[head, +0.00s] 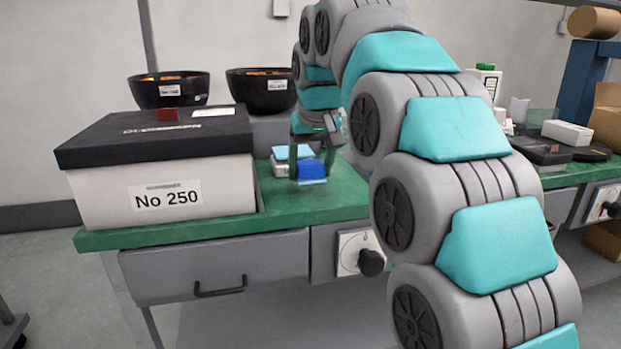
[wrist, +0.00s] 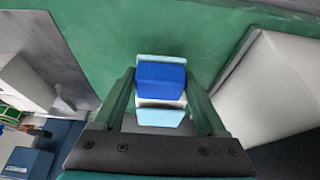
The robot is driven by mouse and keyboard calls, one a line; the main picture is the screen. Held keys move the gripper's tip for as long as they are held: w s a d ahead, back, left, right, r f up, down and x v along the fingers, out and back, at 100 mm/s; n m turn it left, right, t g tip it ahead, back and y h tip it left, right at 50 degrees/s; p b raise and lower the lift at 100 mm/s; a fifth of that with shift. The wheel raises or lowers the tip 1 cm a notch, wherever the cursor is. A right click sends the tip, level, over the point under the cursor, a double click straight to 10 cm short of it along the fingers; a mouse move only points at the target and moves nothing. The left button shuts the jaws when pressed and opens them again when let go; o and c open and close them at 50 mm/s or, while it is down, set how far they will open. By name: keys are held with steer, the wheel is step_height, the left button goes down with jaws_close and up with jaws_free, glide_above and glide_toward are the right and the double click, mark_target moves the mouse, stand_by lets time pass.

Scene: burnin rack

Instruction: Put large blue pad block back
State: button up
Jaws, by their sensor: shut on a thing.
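The large blue pad block (head: 312,169) is deep blue with a pale blue pad along one edge. My gripper (head: 311,155) is shut on it, low over the green bench, by the front edge. In the wrist view the blue block (wrist: 161,80) sits between the two fingers of my gripper (wrist: 161,88). A white block with a pale blue top (head: 281,165) is just behind and left of it; its pale blue top (wrist: 160,117) also shows in the wrist view. I cannot tell whether the held block touches the bench.
A white box with a black lid, labelled No 250 (head: 165,195), stands close on the left. Two black bowls (head: 169,91) (head: 262,92) stand behind it. The green bench (head: 255,222) is clear in front. Black items and a white box (head: 567,132) lie to the right.

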steer(key=shift+f, duration=1.25)
steer(key=shift+f, duration=0.2)
steer(key=o, duration=1.2)
steer(key=shift+o, duration=0.2)
steer(key=shift+r, duration=0.15)
steer(key=v, duration=1.2)
steer(key=shift+p, duration=0.4)
